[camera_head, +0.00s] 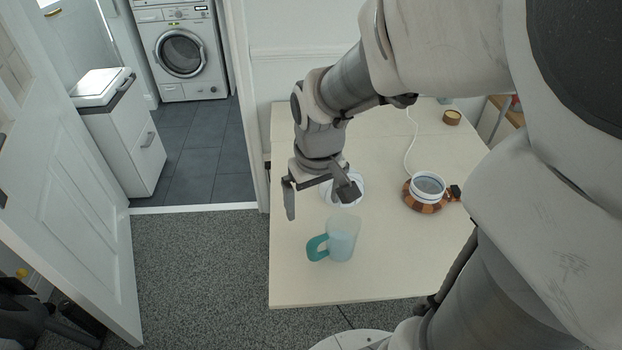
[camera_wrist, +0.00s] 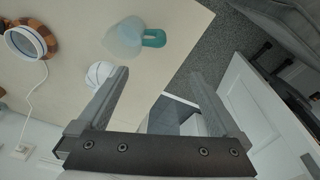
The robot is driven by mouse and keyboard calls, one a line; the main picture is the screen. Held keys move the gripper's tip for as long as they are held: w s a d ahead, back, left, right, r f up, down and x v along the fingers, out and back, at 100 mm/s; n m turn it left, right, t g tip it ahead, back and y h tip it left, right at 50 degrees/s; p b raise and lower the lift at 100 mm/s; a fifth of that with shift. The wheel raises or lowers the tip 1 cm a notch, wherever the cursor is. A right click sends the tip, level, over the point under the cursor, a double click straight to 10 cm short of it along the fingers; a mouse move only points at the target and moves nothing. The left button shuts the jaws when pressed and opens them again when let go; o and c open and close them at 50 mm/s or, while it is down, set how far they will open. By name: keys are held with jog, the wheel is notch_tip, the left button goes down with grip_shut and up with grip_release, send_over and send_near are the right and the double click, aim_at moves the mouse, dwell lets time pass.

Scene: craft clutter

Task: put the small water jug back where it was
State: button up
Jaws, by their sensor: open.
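The small water jug (camera_head: 342,240) is translucent pale blue with a teal handle. It stands upright near the front of the pale table (camera_head: 300,285), its handle pointing left. In the wrist view the jug (camera_wrist: 124,40) is at the top, its teal handle pointing right. My gripper (camera_head: 319,202) is open and empty, above the table and up and to the left of the jug in the head view. In the wrist view no object is between its fingers (camera_wrist: 160,80). The jug is apart from the fingers.
A white round item (camera_head: 357,186) lies behind my gripper, partly hidden by it. A white-rimmed vessel (camera_head: 428,185) sits on a brown-and-orange patterned base, with a white cable (camera_head: 408,150) running back. A small brown pot (camera_head: 452,117) stands farther back. The table's front left is clear.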

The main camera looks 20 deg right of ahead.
jog(key=s+a+r+m+t, duration=0.1)
jog(key=s+a+r+t, duration=0.1)
jog(key=s+r, duration=0.7)
notch_tip(320, 180, up, 2)
jog(key=shift+s+a+r+t, duration=0.15)
jog(key=shift+s+r+t, duration=0.05)
jog(key=shift+t, duration=0.6)
